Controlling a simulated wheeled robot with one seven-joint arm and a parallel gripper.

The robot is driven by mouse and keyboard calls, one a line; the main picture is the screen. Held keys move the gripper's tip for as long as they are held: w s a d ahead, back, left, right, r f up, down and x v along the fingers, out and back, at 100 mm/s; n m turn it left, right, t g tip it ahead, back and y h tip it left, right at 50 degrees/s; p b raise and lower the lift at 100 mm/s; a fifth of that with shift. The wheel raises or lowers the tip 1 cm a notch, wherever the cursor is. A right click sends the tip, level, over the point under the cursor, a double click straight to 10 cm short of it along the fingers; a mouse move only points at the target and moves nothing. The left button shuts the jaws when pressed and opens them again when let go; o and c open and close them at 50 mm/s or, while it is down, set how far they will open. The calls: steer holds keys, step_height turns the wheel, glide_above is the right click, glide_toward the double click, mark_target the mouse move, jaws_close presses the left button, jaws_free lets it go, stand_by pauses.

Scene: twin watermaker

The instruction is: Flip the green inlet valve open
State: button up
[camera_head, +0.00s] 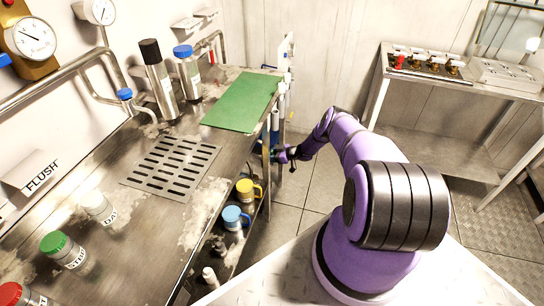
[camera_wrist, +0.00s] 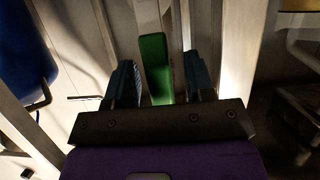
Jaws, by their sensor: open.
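The green valve handle (camera_wrist: 156,68) shows in the wrist view, between the two fingers of my gripper (camera_wrist: 160,82). It is an upright green bar in front of a pale pipe (camera_wrist: 148,18). The fingers are apart, with a visible gap on each side of the handle. In the head view my gripper (camera_head: 284,154) reaches low beside the right end of the metal counter. The valve handle cannot be made out in that view.
A metal counter (camera_head: 95,160) with a green mat (camera_head: 242,102) stands left of my arm. Yellow (camera_head: 248,190) and blue (camera_head: 235,217) mugs are below its edge. A blue cylinder (camera_wrist: 25,50) is at the wrist view's left. The floor (camera_head: 315,190) is clear on the right.

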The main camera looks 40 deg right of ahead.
steer(key=v, duration=1)
steer(key=shift+s+d, duration=0.2)
steer(key=shift+s, duration=0.05)
